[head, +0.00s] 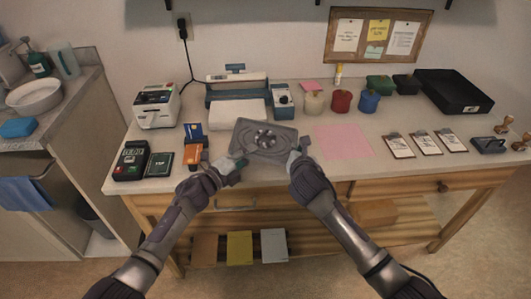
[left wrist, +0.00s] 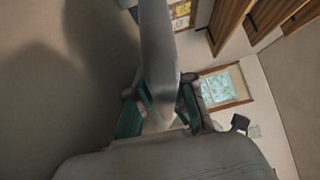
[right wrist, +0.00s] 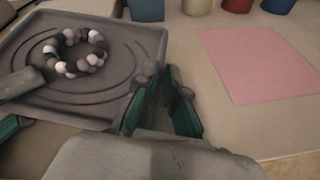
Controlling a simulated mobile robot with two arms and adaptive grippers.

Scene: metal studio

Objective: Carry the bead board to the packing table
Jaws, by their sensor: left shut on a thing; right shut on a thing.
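The bead board (head: 255,150) is a grey tray with curved grooves, at the front middle of the table in the head view. A ring of grey, white and dark beads (right wrist: 75,52) lies on it. My left gripper (head: 234,164) is shut on the board's left side; the left wrist view shows the board (left wrist: 157,50) edge-on between the fingers. My right gripper (head: 297,156) is shut on its right edge, and the right wrist view shows its fingers (right wrist: 155,100) at the board's corner. I cannot tell whether the board touches the table.
A pink sheet (head: 343,141) lies right of the board. An orange box (head: 195,153) and a card reader (head: 131,157) stand to the left. A laminator-like machine (head: 238,87) is behind. Clipboards (head: 425,143) and a black tray (head: 452,92) are at right.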

